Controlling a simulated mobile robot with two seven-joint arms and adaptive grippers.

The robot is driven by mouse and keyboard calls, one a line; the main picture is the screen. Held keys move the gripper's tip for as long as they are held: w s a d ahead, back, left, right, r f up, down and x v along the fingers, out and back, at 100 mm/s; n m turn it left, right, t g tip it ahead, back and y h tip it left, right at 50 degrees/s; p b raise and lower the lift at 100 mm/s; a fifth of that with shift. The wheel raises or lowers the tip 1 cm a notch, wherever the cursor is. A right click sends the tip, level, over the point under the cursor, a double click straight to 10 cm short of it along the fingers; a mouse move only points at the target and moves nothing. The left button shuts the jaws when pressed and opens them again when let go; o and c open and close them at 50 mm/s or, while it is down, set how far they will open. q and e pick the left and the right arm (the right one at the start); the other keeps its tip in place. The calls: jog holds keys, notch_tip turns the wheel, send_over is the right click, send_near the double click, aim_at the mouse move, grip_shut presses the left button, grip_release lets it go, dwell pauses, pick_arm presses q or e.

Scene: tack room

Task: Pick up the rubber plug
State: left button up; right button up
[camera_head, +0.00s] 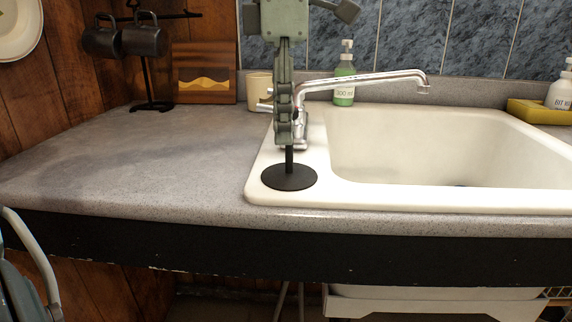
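The rubber plug (289,179) is a black disc with a thin upright stem. It shows at the white sink's front left corner, over the rim. I cannot tell whether it rests there or hangs just above. My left gripper (285,140) is grey-green and points straight down above the disc. Its fingertips are at the stem and hide the stem's upper part. I see the fingers edge-on, one in front of the other, so whether they are closed on the stem is hidden. My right gripper is not in view.
A chrome faucet (365,80) stands right behind my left gripper, its spout reaching right over the sink (395,197). A cream cup (259,88) and a green soap bottle (344,80) stand behind. Dark mugs (146,40) hang on a stand at left. The left counter (130,160) is clear.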

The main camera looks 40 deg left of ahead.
aim_at(289, 172)
pick_arm(q)
jog(key=f, duration=0.2)
jog(key=d+f, duration=0.1)
jog(key=f, duration=0.1)
jog(key=shift+w+f, duration=0.2)
jog(key=shift+f, duration=0.1)
jog(key=shift+a+f, duration=0.1)
jog(key=shift+f, duration=0.35)
grip_shut()
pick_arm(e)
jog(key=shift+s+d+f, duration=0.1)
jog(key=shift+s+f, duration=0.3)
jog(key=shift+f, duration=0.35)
